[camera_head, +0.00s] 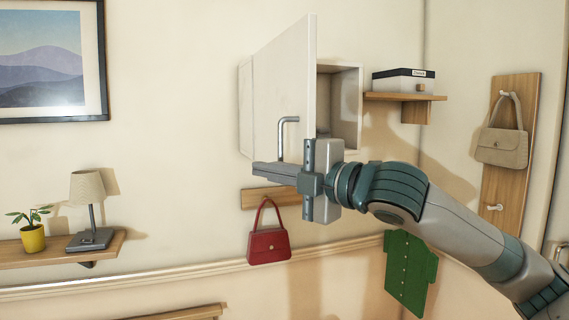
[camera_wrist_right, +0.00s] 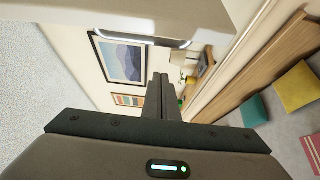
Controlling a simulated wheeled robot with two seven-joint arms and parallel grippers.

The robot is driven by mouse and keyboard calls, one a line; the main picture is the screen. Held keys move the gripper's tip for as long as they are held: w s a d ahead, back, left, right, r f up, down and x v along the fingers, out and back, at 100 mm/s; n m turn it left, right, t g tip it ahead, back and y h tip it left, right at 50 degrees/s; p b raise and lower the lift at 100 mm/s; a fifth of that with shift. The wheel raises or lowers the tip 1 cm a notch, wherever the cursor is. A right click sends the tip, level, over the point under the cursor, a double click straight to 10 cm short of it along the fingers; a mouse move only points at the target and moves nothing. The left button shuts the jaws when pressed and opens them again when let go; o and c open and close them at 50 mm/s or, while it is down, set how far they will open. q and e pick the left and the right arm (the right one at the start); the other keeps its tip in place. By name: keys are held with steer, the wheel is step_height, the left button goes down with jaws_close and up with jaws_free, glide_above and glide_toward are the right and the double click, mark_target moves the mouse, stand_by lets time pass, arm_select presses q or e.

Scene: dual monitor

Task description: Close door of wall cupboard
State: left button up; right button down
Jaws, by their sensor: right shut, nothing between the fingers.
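The white wall cupboard (camera_head: 347,110) hangs on the wall with its interior showing on the right. Its door (camera_head: 285,85) stands open, swung out from the left side, with its free edge toward me. A grey bar handle (camera_head: 284,135) is on the door's outer face; the handle also shows in the wrist view (camera_wrist_right: 145,38). My right gripper (camera_head: 262,170) is shut and empty, its fingers pointing left across the door's lower edge, just below the handle. I cannot tell whether it touches the door. In the wrist view its fingers (camera_wrist_right: 160,88) are together. My left gripper is out of view.
A small shelf (camera_head: 405,97) with a box (camera_head: 403,80) is right of the cupboard. A red handbag (camera_head: 269,246) hangs below it. A lamp (camera_head: 90,205) and plant (camera_head: 32,235) stand on the left shelf.

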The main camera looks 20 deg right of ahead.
steer(key=d, duration=0.1)
steer(key=w+d+p, duration=0.1)
steer(key=d+p, duration=0.1)
steer(key=shift+w+d, duration=0.25)
steer(key=shift+w, duration=0.05)
steer(key=shift+d, duration=0.2)
stand_by(0.4)
